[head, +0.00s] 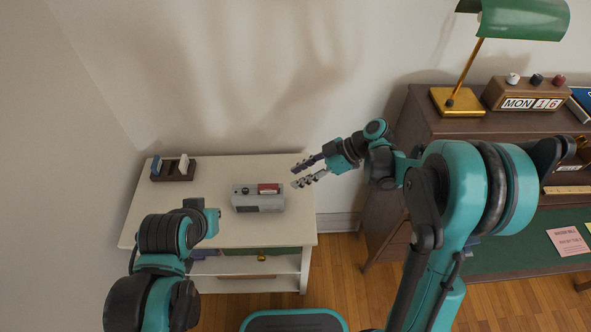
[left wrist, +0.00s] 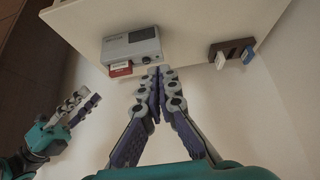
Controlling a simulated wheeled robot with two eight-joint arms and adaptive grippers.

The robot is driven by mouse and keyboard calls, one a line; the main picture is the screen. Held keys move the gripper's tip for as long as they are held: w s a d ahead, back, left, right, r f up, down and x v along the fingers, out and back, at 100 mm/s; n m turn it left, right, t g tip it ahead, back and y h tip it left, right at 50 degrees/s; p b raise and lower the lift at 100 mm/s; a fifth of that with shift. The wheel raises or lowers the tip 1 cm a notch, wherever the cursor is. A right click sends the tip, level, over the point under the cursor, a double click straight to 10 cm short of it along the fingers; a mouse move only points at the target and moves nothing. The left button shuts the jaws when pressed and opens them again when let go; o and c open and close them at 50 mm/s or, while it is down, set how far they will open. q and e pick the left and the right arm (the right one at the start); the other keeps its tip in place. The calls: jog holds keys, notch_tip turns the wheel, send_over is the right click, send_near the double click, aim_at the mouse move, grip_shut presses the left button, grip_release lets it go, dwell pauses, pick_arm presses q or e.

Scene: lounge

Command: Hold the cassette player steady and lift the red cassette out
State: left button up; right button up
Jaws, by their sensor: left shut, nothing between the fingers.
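The grey cassette player (head: 258,205) stands on the white table. The red cassette (head: 268,188) sits at its back right corner. In the left wrist view the player (left wrist: 132,48) shows with the red cassette (left wrist: 120,70) at its edge, its white label visible. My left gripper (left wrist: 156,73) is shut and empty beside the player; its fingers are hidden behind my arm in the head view. My right gripper (head: 297,176) is open and empty, to the right of the player and apart from it. It also shows in the left wrist view (left wrist: 84,103).
A dark rack (head: 172,178) with white and blue pieces stands at the white table's (head: 150,222) back left. A brown desk with a green lamp (head: 515,18) and a calendar block (head: 527,99) is at the right. Bare tabletop surrounds the player.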

aim_at(244, 190)
pick_arm(q)
jog(key=o, duration=1)
jog(key=shift+w, duration=0.2)
jog(key=o, duration=0.5)
jog(key=shift+w+d+r+m, duration=0.1)
jog(key=shift+w+m, duration=0.25)
jog(key=shift+m, duration=0.25)
jog(key=shift+o, duration=0.5)
jog(key=w+d+f+m+g, duration=0.2)
jog(key=w+f+m+g, duration=0.1)
jog(key=w+m, duration=0.5)
jog(key=shift+m+g, duration=0.3)
jog(key=shift+g, duration=0.1)
jog(key=w+f+m+g, duration=0.1)
jog(key=w+f+m, duration=0.1)
jog(key=w+d+f+m+g, duration=0.1)
jog(key=w+f+m, duration=0.1)
jog(key=f+m, duration=0.1)
jog(key=w+d+f+m, duration=0.1)
jog(key=w+f+m, duration=0.1)
jog(key=f, duration=0.1)
jog(key=shift+w+f+g, duration=0.1)
jog(key=shift+g, duration=0.3)
jog(key=shift+w+f+m, duration=0.15)
jog(key=shift+f+m, duration=0.45)
jog(key=shift+f, duration=3.85)
